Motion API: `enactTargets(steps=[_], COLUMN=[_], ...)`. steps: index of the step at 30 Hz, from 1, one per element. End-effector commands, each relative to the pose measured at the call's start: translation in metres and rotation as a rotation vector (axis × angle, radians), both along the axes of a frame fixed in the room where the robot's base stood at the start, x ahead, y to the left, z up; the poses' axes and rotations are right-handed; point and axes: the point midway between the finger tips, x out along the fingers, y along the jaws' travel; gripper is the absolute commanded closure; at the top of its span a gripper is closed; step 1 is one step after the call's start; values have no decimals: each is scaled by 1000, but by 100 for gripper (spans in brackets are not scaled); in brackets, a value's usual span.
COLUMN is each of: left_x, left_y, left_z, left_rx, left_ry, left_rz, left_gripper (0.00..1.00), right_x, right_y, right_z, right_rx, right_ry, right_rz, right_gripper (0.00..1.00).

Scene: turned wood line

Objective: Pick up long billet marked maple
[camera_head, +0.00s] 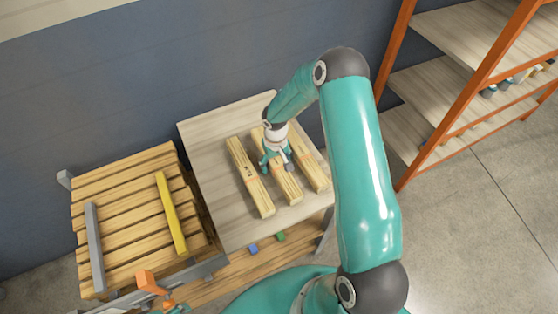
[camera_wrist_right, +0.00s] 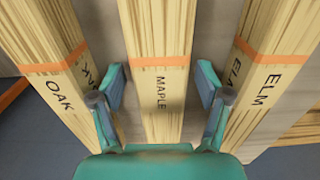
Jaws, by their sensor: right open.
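The long billet marked MAPLE (camera_wrist_right: 163,35) is a pale square wooden bar with an orange band, centred in the right wrist view. It is the middle billet (camera_head: 288,189) of three lying side by side on the table in the head view. My right gripper (camera_head: 277,164) is over its middle, pointing down. In the wrist view the open right gripper (camera_wrist_right: 162,98) has one teal finger on each side of the maple billet, with gaps to it. The gripper hides part of the billet in the head view. I cannot make out my left gripper.
Billets marked OAK (camera_wrist_right: 45,30) and ELM (camera_wrist_right: 285,35) lie close on either side, near the fingers. The pale table (camera_head: 205,150) has bare room at its left. A slatted pallet (camera_head: 125,215) with a yellow bar (camera_head: 170,212) stands left; an orange-framed shelf (camera_head: 440,140) stands right.

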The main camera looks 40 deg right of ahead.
Motion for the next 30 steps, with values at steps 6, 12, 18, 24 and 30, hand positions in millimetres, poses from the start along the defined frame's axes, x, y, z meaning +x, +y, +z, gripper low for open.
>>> enactTargets(steps=[6, 12, 18, 24, 30], left_x=[0, 0, 0, 0, 0], left_y=[0, 0, 0, 0, 0], left_z=[0, 0, 0, 0, -1], left_rx=[0, 0, 0, 0, 0], left_ry=[0, 0, 0, 0, 0], left_rz=[0, 0, 0, 0, 0], left_gripper=[41, 41, 41, 41, 41], right_x=[0, 0, 0, 0, 0], right_y=[0, 0, 0, -1, -1], right_z=[0, 0, 0, 1, 4], right_rx=[0, 0, 0, 0, -2], right_ry=[0, 0, 0, -1, -2], right_rz=[0, 0, 0, -1, -1], right_gripper=[34, 67, 100, 100, 100])
